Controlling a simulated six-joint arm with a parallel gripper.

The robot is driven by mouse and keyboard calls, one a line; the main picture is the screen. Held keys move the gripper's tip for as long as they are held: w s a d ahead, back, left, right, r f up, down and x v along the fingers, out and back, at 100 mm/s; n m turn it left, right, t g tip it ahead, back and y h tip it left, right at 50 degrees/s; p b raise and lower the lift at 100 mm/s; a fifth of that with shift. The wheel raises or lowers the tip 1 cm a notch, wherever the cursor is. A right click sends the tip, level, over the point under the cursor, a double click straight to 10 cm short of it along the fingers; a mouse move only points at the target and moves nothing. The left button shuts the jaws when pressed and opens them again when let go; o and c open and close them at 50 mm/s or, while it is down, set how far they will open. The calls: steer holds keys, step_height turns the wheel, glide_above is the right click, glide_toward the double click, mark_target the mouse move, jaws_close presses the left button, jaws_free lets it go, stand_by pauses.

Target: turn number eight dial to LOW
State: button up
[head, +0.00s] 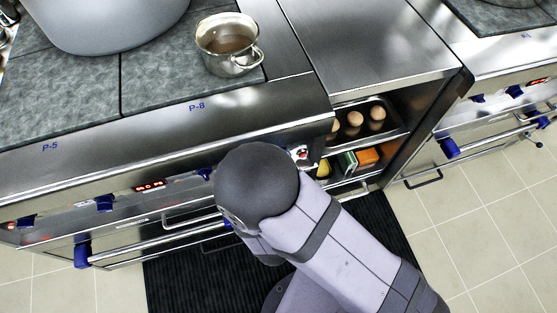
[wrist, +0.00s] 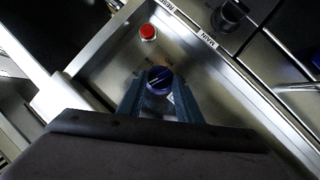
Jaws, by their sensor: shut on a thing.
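A round dark blue dial (wrist: 160,79) with a pale line on its face is near the middle of the wrist view, on a metal front panel. My gripper (wrist: 158,89) is shut on this dial, with one finger on each side of it. The number on the dial cannot be read, and neither can its setting marks.
A red button (wrist: 148,32) and another dark dial (wrist: 228,15) are near the held dial. An open compartment with eggs (head: 355,119) lies right of my arm. Oven handles (head: 150,245) stick out below.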

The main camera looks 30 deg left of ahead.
steer(key=shift+w+r+m+g, duration=0.1)
steer(key=shift+r+m+g, duration=0.05)
steer(key=shift+m+g, duration=0.35)
steer(key=shift+y, duration=0.3)
steer(key=o, duration=1)
steer(key=shift+o, duration=0.2)
